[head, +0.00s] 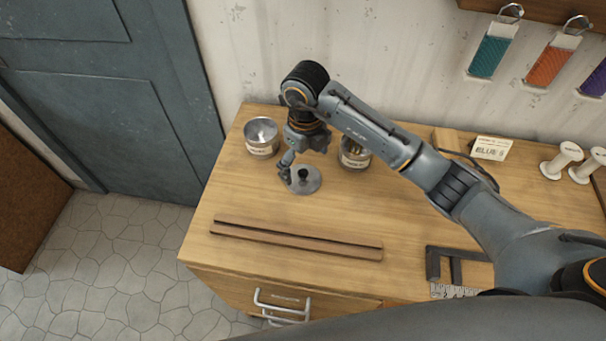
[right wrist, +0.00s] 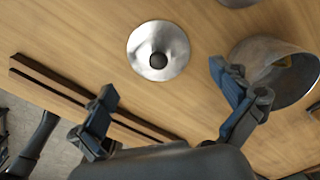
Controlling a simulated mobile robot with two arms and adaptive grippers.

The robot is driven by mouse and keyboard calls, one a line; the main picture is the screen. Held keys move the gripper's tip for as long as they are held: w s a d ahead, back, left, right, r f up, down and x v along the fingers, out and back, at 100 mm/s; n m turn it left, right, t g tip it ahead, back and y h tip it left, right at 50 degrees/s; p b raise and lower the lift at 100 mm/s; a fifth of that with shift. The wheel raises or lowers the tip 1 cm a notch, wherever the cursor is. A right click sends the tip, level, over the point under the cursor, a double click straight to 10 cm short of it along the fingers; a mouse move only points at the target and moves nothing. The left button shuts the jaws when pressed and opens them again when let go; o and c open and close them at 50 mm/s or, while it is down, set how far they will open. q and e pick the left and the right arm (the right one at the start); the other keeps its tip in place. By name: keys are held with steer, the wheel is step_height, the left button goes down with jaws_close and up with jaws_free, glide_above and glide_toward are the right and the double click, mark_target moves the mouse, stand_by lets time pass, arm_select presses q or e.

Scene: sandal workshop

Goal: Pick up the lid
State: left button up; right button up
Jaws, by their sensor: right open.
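The lid is a round grey metal disc with a dark knob at its centre (head: 311,186). It lies flat on the wooden workbench, in front of and between two tins. My right gripper (head: 300,164) is over the bench just behind the lid and partly overlaps it in the head view. In the right wrist view the lid (right wrist: 150,36) lies beyond the two spread fingers (right wrist: 165,92), with nothing between them. The right gripper is open and empty. Its exact height over the lid is hard to tell. My left gripper is not in view.
An open tin (head: 262,148) stands left of the gripper; another tin with contents (head: 352,163) stands right, partly behind my arm. A long wooden strip (head: 290,240) lies near the bench's front edge. A dark clamp-like tool (head: 433,262) and white spools (head: 562,160) are further right.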

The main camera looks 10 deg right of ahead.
mark_target(305, 174)
steer(key=shift+f+p, duration=0.55)
steer(key=shift+f, duration=1.45)
steer(key=shift+s, duration=0.1)
jaws_close()
